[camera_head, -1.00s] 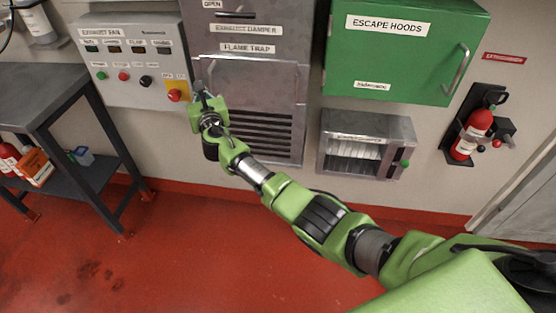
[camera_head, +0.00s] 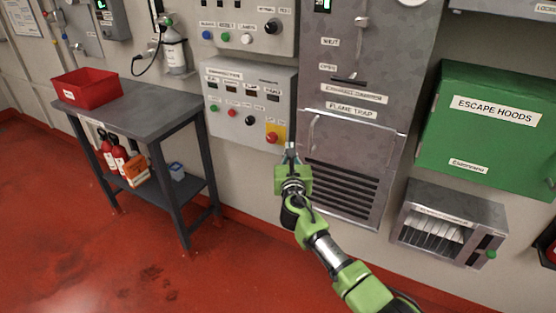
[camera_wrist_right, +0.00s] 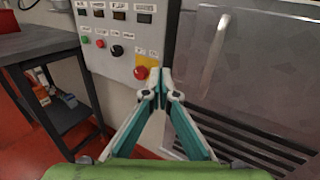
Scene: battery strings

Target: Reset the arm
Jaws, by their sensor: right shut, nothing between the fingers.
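My right arm reaches up from the lower right in the head view. Its gripper (camera_head: 291,152) is in front of the wall, just below the exhaust fan control panel (camera_head: 237,92) and left of the flame trap door. In the right wrist view the gripper's fingertips (camera_wrist_right: 158,84) meet, shut with nothing between them. The red button also shows in the head view (camera_head: 271,137). My left gripper is not in view.
The grey flame trap cabinet (camera_head: 350,135) stands right of the gripper, with a green escape hoods box (camera_head: 485,128) beyond it. A dark table (camera_head: 150,112) with a red bin (camera_head: 87,88) stands at left. Red floor (camera_head: 90,245) is open in front.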

